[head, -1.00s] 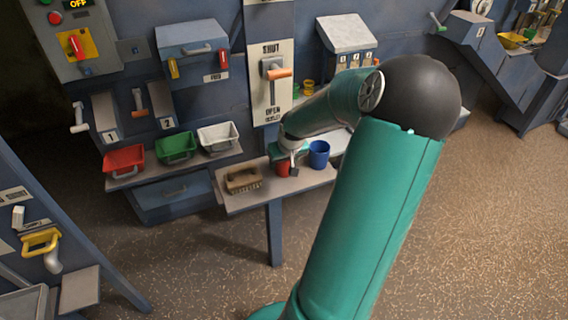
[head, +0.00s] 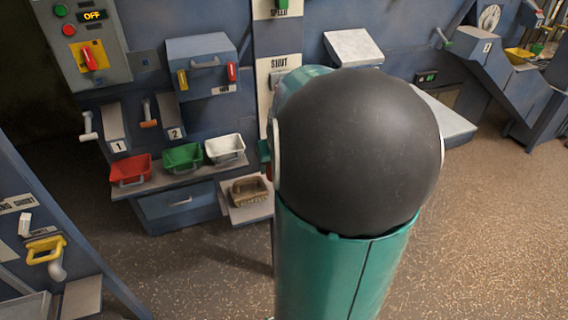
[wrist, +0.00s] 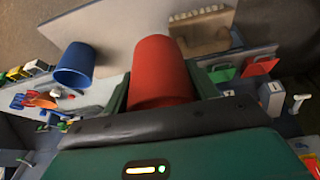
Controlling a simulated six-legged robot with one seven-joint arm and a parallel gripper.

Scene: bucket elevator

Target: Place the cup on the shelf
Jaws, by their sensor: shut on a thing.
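In the wrist view my gripper (wrist: 160,72) is shut on a red cup (wrist: 163,62), with one dark green finger on each side of it. A blue cup (wrist: 75,66) stands apart from it, to the left in that view, on a pale shelf (wrist: 120,28). A brush (wrist: 200,34) lies on the same shelf, beyond the red cup. In the head view my arm hides most of the gripper, the blue cup and much of the shelf (head: 250,214). I cannot tell whether the red cup touches the shelf.
Red (head: 130,170), green (head: 183,158) and white (head: 225,148) bins stand on a ledge left of the brush (head: 249,190). A light grey surface (head: 447,122) shows right of my arm. Wall panels with levers stand behind.

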